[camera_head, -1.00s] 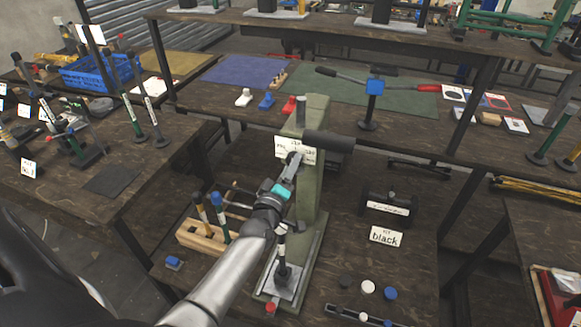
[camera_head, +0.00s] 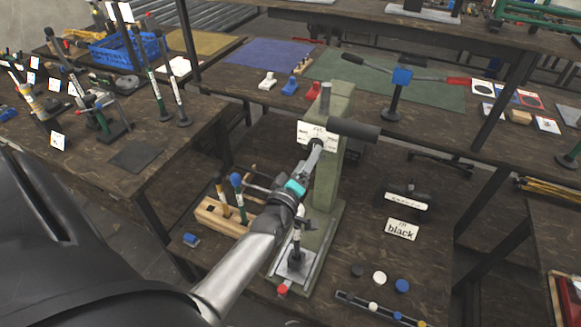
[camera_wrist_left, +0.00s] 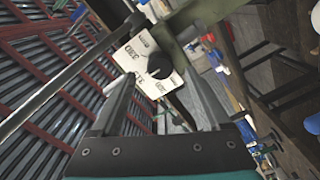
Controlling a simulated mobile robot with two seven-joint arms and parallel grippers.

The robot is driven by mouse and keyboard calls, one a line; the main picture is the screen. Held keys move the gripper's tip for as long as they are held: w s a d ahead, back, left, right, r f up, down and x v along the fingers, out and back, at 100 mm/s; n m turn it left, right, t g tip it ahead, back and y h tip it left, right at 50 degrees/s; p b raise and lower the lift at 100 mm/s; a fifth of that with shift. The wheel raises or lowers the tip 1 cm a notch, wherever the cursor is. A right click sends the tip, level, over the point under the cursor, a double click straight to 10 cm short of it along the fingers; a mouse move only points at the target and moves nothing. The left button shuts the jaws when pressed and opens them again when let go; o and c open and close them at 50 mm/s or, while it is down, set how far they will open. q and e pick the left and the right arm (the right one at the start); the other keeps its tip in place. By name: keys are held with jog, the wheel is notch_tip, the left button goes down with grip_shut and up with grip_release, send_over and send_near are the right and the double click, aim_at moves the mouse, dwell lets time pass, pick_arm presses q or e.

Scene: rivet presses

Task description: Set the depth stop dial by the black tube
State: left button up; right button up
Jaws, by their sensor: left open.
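The green press (camera_head: 331,185) stands on the near bench. Its white dial plate (camera_head: 310,133) faces me, with a dark round knob at the middle. My left gripper (camera_head: 318,149) is at the plate, its tips partly covering the knob. In the left wrist view, the open fingers (camera_wrist_left: 157,90) lie on either side below the dark dial knob (camera_wrist_left: 160,65), in front of the white numbered plate (camera_wrist_left: 133,57). I cannot tell whether they touch the knob. A black tube (camera_head: 409,188) lies in a dark holder right of the press, behind a card reading "black" (camera_head: 402,229).
A wooden rack (camera_head: 212,217) with upright tools stands left of the press. Several coloured discs, one white (camera_head: 379,278), lie at the front right. A blue-headed press (camera_head: 402,77) stands on the bench behind.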

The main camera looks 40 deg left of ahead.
pick_arm(q)
jog(key=v, duration=1.2)
jog(key=s+d+f+m+g+h+b, duration=0.1)
jog(key=s+d+f+m+g+b, duration=0.15)
jog(key=f, duration=0.75)
jog(key=s+d+f+m+g+h+b, duration=0.1)
jog(key=s+d+f+m+g+h, duration=0.2)
jog(key=f, duration=0.8)
jog(key=s+d+f+m+g+b, duration=0.2)
jog(key=s+d+f+m, duration=0.15)
jog(key=f, duration=0.65)
jog(key=s+f+m+g+b, duration=0.2)
jog(key=s+f+m+g, duration=0.2)
jog(key=s+f, duration=0.5)
jog(key=s+f+m+g+b, duration=0.1)
jog(key=s+f+m+g, duration=0.3)
jog(key=s+f, duration=0.5)
jog(key=s+g, duration=0.1)
jog(key=s, duration=0.5)
jog(key=shift+b, duration=0.35)
jog(key=shift+d, duration=0.1)
